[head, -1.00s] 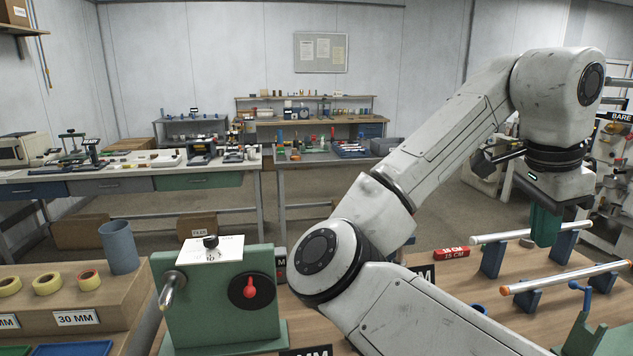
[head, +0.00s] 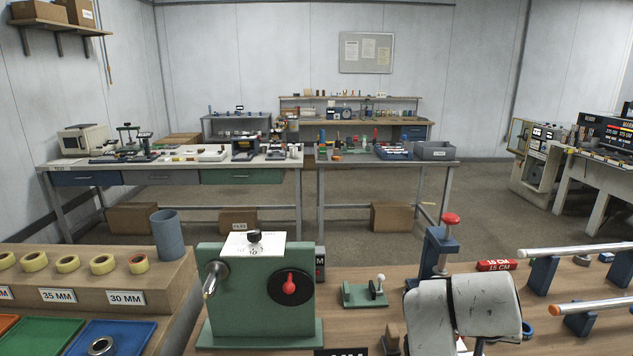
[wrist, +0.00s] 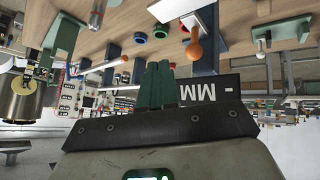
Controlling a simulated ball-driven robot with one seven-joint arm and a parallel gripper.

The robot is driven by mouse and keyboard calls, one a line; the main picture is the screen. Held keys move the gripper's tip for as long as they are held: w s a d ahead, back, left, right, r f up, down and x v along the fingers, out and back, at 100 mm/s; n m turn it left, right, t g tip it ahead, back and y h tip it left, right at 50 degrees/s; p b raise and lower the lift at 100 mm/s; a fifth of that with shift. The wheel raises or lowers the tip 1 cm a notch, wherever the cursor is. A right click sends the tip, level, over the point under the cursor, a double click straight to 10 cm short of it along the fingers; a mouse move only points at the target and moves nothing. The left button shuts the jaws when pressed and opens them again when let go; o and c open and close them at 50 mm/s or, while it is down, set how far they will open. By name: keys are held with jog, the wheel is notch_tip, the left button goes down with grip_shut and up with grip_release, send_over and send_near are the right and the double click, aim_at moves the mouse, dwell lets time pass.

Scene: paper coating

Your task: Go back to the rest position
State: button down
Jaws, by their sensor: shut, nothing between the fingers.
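My gripper shows only in the wrist view, where its two green fingers (wrist: 155,85) are closed together with nothing between them. In the head view, only a white link of my arm (head: 465,308) shows at the lower right, low over the near bench. The gripper itself is out of the head view. In the wrist view the bench top and its rods appear at the top, tilted, and the fingers look clear of them.
The near bench (head: 375,325) holds a green device with a red knob (head: 260,290), a blue stand with a red knob (head: 441,245), and rods on blue supports (head: 580,250). A blue-grey cup (head: 167,235) and tape rolls (head: 67,263) are at left. Open floor lies behind.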

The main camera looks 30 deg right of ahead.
jog(key=s+a+f+n+y, duration=0.4)
jog(key=s+a+f+n, duration=0.2)
jog(key=a+f, duration=0.6)
jog(key=s+a+f+n+y, duration=0.45)
jog(key=s+a+f, duration=0.25)
jog(key=a+f, duration=0.45)
notch_tip(320, 180, down, 10)
jog(key=b, duration=1)
jog(key=shift+w+d+n+g+h, duration=0.25)
jog(key=shift+d+n+g+h, duration=0.1)
jog(key=shift+h, duration=0.1)
jog(key=shift+r, duration=0.1)
